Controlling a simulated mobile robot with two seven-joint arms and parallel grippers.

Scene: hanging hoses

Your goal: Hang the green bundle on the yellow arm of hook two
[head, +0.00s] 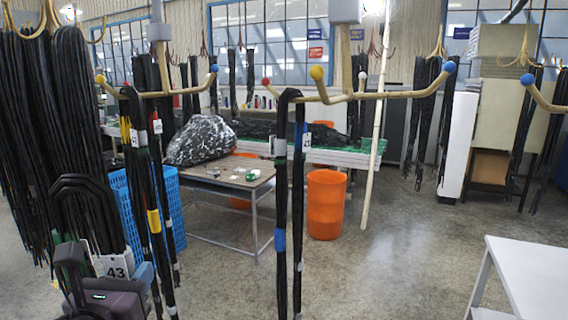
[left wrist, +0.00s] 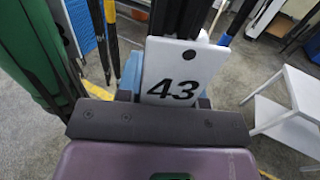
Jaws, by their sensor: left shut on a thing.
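My left gripper (head: 106,272) is low at the left of the head view, shut on a looped black hose bundle (head: 86,196) with tag 43 and a bit of green beside the jaws. The tag (left wrist: 174,72) and a broad green band (left wrist: 32,55) show in the left wrist view. The middle hook stand has a yellow-tipped arm (head: 317,73), a red-tipped arm (head: 267,83) and a blue-tipped arm (head: 449,68). The yellow-tipped arm looks bare. The held bundle is left of and below it. No hook numbers are readable. My right gripper is not in view.
A tagged black bundle (head: 281,190) hangs from the middle stand's left side. Another bundle (head: 135,150) hangs on the left stand, close to my gripper. Thick black hoses (head: 30,120) hang at far left. A white table (head: 530,270) stands front right. Floor between is open.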

